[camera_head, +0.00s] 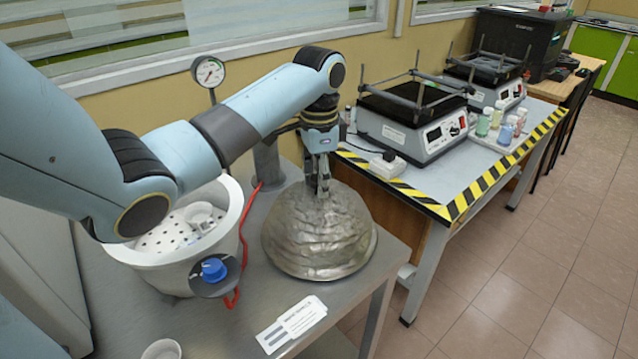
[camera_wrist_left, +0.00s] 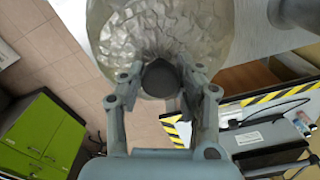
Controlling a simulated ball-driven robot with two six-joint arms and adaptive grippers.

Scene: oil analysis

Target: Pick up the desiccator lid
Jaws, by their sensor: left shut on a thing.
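The desiccator lid (camera_head: 318,238) is a silvery, crinkled dome over the right part of the grey metal bench, beside the open desiccator bowl. I cannot tell whether its rim touches the bench. My left gripper (camera_head: 322,188) points down at the top of the dome and is shut on its knob. In the left wrist view the dark knob (camera_wrist_left: 160,78) sits between the fingers of the left gripper (camera_wrist_left: 160,92), with the translucent-looking lid (camera_wrist_left: 155,32) beyond it. The white desiccator bowl (camera_head: 235,215) stands open at left with a perforated plate inside. My right gripper is not in view.
A blue knob (camera_head: 213,269) and red hose (camera_head: 242,250) are on the bowl's side. A pressure gauge (camera_head: 208,72) stands behind it. A label card (camera_head: 291,324) lies at the bench front. Hot plates (camera_head: 415,125) and bottles (camera_head: 505,132) stand on the striped table at right.

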